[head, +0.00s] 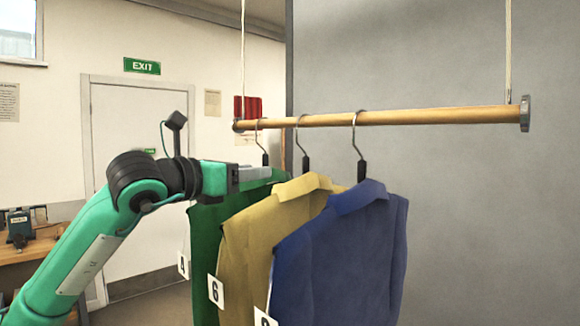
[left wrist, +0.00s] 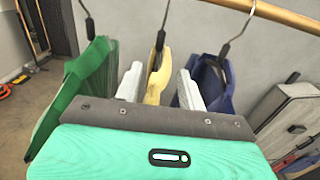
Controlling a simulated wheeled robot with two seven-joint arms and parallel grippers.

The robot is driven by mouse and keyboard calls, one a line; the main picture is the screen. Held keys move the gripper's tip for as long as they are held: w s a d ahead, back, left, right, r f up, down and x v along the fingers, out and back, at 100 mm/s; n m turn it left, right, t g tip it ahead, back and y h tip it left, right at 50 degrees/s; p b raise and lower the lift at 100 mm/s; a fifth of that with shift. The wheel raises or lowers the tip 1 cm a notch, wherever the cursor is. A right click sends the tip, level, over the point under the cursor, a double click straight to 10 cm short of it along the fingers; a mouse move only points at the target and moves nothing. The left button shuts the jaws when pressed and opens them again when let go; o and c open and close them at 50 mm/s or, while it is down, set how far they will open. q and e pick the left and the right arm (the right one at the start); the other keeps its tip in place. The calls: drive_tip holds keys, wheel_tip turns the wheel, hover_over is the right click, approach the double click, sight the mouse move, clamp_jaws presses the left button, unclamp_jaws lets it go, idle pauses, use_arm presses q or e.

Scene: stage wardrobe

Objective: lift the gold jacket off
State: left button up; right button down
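The gold jacket (head: 255,235) hangs on the wooden rail (head: 400,117) by a hook hanger, between a green jacket (head: 205,240) and a blue jacket (head: 345,255). It carries a white tag with a 6. My left gripper (head: 268,173) is at shoulder height beside the gold jacket, its tips partly hidden. In the left wrist view the two pale fingers of the left gripper (left wrist: 158,88) are apart, with the gold jacket (left wrist: 154,92) and its dark hanger neck (left wrist: 159,42) between them. Neither finger visibly presses on it. My right gripper is not in view.
The rail hangs on cords, with a metal end cap (head: 525,114) at the right. The green jacket (left wrist: 85,85) and blue jacket (left wrist: 210,82) hang close outside the fingers. A grey panel (head: 480,220) stands behind. A workbench (head: 35,245) is at far left.

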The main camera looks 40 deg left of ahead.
sight(303, 166)
use_arm(q)
drive_tip(key=w+p, duration=0.2)
drive_tip(key=w, duration=0.1)
drive_tip(key=shift+w+d+r, duration=0.1)
drive_tip(key=shift+w+r, duration=0.05)
drive_tip(key=shift+r, duration=0.05)
drive_tip(key=w+p, duration=0.1)
drive_tip(key=w, duration=0.1)
drive_tip(key=w+p, duration=0.1)
drive_tip(key=w, duration=0.2)
drive_tip(key=shift+d+f+p, duration=0.1)
drive_tip(key=shift+d+p, duration=0.1)
drive_tip(key=shift+p, duration=0.2)
drive_tip(key=w, duration=0.1)
drive_tip(key=w+b, duration=0.1)
drive_tip(key=w, duration=0.1)
drive_tip(key=shift+w+d+f+b, duration=0.2)
drive_tip(key=shift+w+f+b, duration=0.05)
drive_tip(key=shift+w+b, duration=0.65)
drive_tip(key=shift+w, duration=0.2)
drive_tip(key=shift+w+d+r+b, duration=0.15)
drive_tip(key=shift+w+b, duration=0.15)
drive_tip(key=shift+w, duration=0.3)
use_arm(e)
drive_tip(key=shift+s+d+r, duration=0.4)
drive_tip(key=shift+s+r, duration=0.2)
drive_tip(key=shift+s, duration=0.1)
